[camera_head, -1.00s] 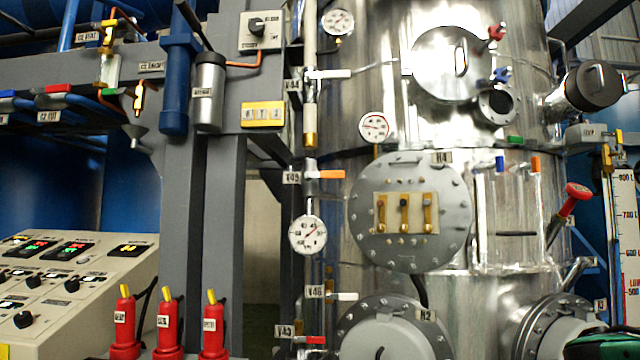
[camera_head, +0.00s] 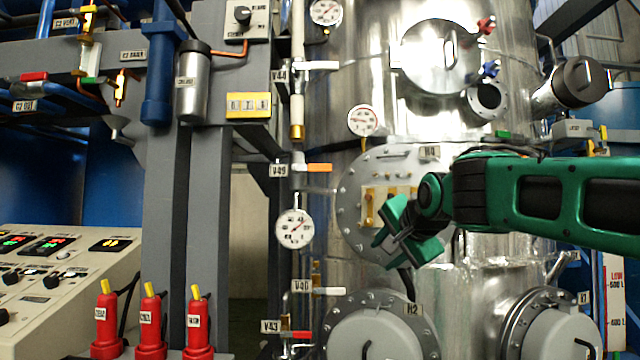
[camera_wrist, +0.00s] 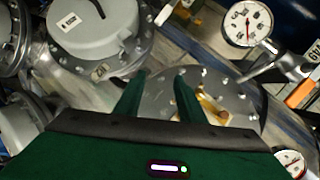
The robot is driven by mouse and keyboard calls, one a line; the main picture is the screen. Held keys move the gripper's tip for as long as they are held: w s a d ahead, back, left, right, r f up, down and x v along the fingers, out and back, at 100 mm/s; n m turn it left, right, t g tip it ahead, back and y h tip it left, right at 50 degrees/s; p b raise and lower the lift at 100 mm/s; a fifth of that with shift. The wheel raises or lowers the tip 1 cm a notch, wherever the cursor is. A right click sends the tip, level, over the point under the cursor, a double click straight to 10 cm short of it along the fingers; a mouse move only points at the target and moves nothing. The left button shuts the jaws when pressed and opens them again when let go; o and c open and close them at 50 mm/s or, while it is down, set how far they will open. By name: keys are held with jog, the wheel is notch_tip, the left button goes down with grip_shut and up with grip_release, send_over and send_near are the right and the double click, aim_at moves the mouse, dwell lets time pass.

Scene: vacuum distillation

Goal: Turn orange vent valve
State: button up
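An orange valve handle (camera_head: 319,168) lies level beside the label V49 on the thin vertical pipe left of the steel vessel. The wrist view shows an orange handle (camera_wrist: 301,93) at the right edge, beside a round gauge. My gripper (camera_head: 399,245) is in front of the round bolted flange, to the right of and below the orange handle, clear of it. In the wrist view my gripper (camera_wrist: 161,78) has its two green fingers apart with nothing between them. The orange lever there is not visible now.
White handles (camera_head: 317,65) and (camera_head: 328,291) and a red handle (camera_head: 298,335) sit on the same pipe line. Gauges (camera_head: 294,229) and (camera_head: 362,121) flank the orange handle. The bolted flange (camera_head: 350,220) with brass fittings is close behind my gripper.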

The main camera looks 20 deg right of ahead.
aim_at(322, 168)
jog(key=w+a+r+m+t+y, duration=0.25)
jog(key=a+r, duration=0.25)
jog(key=r, duration=0.5)
jog(key=w+a+r+m+t+y, duration=0.1)
jog(key=a+r+t, duration=0.3)
jog(key=r, duration=0.6)
jog(key=shift+n+g+h, duration=0.25)
jog(key=shift+g, duration=0.4)
jog(key=w, duration=0.3)
jog(key=w+a, duration=0.1)
jog(key=w, duration=0.3)
jog(key=w+a, duration=0.1)
jog(key=w, duration=0.2)
jog(key=shift+w, duration=0.4)
jog(key=shift+f, duration=0.1)
grip_shut()
